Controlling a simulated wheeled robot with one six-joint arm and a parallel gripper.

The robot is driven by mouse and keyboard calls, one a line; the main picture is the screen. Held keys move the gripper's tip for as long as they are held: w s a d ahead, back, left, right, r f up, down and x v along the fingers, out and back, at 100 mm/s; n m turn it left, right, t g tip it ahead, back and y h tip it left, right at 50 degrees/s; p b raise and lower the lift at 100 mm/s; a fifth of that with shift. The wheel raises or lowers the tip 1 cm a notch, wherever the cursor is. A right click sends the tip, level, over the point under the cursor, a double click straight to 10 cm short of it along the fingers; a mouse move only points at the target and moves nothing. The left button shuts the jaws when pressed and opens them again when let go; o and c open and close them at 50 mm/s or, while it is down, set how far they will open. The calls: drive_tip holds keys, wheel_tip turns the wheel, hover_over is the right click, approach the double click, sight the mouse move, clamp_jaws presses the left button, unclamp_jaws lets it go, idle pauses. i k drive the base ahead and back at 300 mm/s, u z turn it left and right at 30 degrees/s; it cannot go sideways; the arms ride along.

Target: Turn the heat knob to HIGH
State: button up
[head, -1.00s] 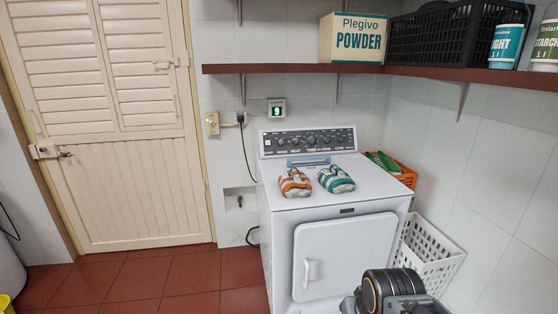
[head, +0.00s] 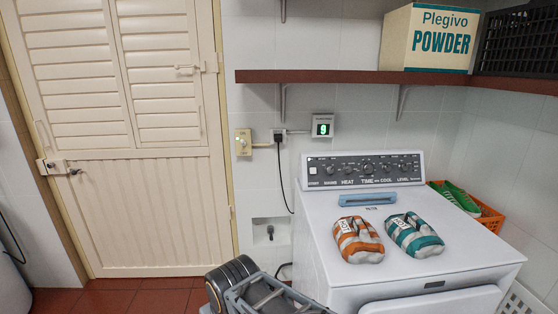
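The dryer's dark control panel (head: 364,171) stands upright along the back of its white top. It carries a row of knobs with white lettering. The heat knob (head: 348,170) sits above the word HEAT, left of the larger time knob (head: 367,169). Its pointer direction is too small to read. Part of my arm shows at the bottom of the head view, in front of the dryer's left side and well below the panel. I cannot make out my gripper's fingers, and nothing of mine touches the panel.
A blue filter handle (head: 367,200), an orange-and-white bundle (head: 358,240) and a teal-and-white bundle (head: 414,235) lie on the dryer top (head: 460,240) before the panel. A brown shelf (head: 330,77) overhangs behind. An orange basket (head: 490,220) stands right. Floor is clear left, by the door.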

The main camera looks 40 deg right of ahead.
sight(347, 169)
drive_tip(key=z, duration=0.05)
drive_tip(key=i, duration=1.75)
drive_tip(key=z, duration=1.3)
drive_tip(key=i, duration=1.05)
drive_tip(key=z, duration=0.9)
